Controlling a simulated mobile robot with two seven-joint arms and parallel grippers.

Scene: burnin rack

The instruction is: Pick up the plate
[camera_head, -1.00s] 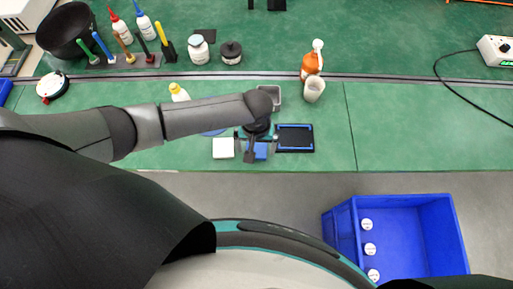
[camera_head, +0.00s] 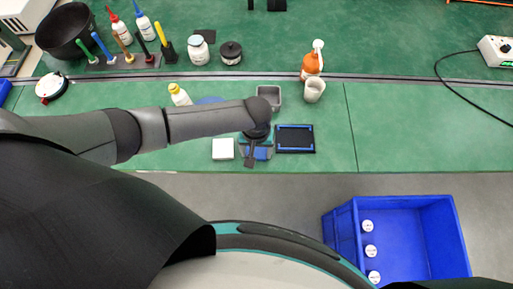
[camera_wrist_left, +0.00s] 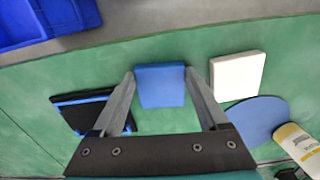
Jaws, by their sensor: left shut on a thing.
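My left gripper (camera_head: 256,146) reaches down at the front of the green bench. In the left wrist view its two fingers (camera_wrist_left: 159,76) are shut on a small flat blue rectangular plate (camera_wrist_left: 161,91), one finger at each side edge. The blue plate also shows in the head view (camera_head: 260,154), partly hidden under the gripper. I cannot tell whether it is clear of the bench. A round blue disc (camera_wrist_left: 250,119) lies apart from the gripper; in the head view my arm hides most of it. My right gripper is not in view.
A white square block (camera_head: 223,149) and a black tray with blue edging (camera_head: 295,139) flank the gripper. A blue crate (camera_head: 340,237) is below the bench; bench to the right is free.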

